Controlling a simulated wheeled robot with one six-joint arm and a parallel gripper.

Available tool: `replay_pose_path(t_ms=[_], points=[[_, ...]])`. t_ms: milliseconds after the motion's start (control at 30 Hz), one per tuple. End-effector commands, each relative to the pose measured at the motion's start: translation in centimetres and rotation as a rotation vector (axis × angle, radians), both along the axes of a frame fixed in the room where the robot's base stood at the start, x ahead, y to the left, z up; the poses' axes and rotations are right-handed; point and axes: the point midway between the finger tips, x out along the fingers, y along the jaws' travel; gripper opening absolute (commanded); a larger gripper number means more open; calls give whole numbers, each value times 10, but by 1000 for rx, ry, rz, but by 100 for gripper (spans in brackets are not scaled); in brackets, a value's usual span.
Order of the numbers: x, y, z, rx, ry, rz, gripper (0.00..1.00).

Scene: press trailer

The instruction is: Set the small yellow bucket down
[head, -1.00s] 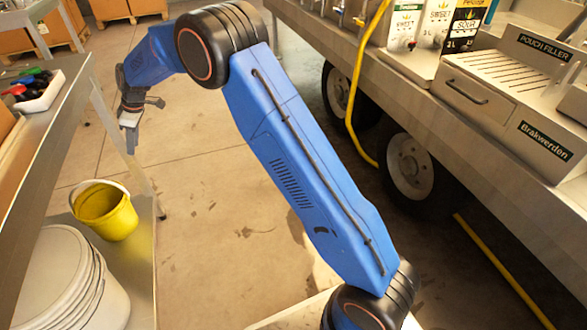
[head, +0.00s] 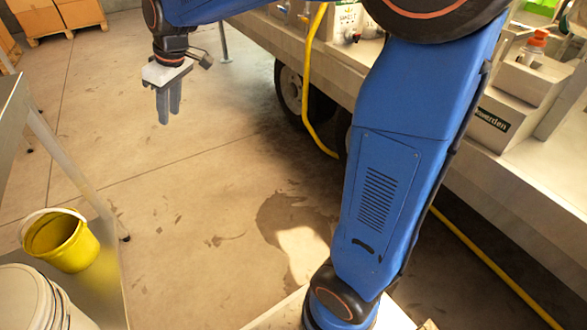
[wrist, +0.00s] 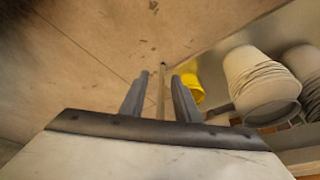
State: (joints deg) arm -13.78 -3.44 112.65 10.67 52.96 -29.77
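The small yellow bucket (head: 66,246) stands upright on the low metal shelf (head: 108,285) at the left of the head view, its pale handle lying by the rim. My gripper (head: 169,112) hangs with its fingers down over open floor, up and to the right of the bucket and well apart from it. Its two fingers are spread with nothing between them. In the wrist view my gripper (wrist: 159,77) shows the same empty gap, and part of the yellow bucket (wrist: 192,88) shows behind the right finger.
Stacked white tubs (head: 28,300) stand beside the bucket on the shelf, in front of it. A metal table (head: 12,95) rises above the shelf's left side. A trailer counter (head: 520,175) with wheels runs along the right. A yellow hose (head: 311,90) hangs from it. The floor between is clear.

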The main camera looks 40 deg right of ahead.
Motion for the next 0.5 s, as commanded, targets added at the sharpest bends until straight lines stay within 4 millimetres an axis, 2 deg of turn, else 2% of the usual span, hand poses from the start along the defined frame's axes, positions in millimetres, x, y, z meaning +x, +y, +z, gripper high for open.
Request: replay_pose_path(t_ms=[33,200,500], points=[[-17,-13,6,1,-5,-31,29],[-71,-52,12,1,-13,-142,29],[-170,-109,3,2,-27,-341,29]])
